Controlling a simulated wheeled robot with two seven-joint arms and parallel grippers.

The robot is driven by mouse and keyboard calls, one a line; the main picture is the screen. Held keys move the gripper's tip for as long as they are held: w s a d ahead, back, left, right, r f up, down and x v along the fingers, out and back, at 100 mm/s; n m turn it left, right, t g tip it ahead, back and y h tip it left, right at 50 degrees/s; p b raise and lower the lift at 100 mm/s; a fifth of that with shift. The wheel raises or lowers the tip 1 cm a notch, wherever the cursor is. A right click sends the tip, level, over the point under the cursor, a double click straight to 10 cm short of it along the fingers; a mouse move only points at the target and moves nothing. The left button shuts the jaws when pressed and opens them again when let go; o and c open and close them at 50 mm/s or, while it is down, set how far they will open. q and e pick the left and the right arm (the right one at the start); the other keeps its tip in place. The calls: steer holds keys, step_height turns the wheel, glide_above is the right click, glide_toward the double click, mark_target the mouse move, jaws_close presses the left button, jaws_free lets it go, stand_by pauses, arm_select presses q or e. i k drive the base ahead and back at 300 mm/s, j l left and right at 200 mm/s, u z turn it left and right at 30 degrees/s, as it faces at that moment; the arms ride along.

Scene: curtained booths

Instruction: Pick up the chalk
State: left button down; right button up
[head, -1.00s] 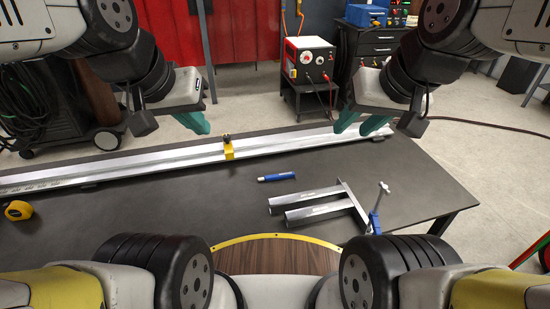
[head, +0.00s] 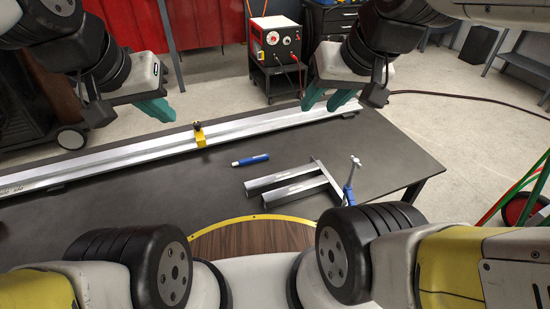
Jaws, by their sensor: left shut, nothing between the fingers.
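A blue stick with a pale end, probably the chalk (head: 250,160), lies flat on the dark table (head: 140,205). It is left of the metal bars and in front of the long rail. My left gripper (head: 160,111), with teal fingers, hangs beyond the rail on the left, shut and empty, apart from the stick. My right gripper (head: 325,101) hangs near the rail's far right end. Its teal fingers are apart with nothing between them.
A silver rail (head: 110,161) with a yellow block (head: 200,135) runs along the table's far side. Metal bars (head: 290,182) and a blue clamp (head: 349,190) lie right of the stick. A red-and-white machine (head: 274,44) stands behind. The table's left front is clear.

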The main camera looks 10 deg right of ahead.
mark_target(259, 158)
steer(key=l+u, duration=0.9)
steer(key=i+l, duration=0.05)
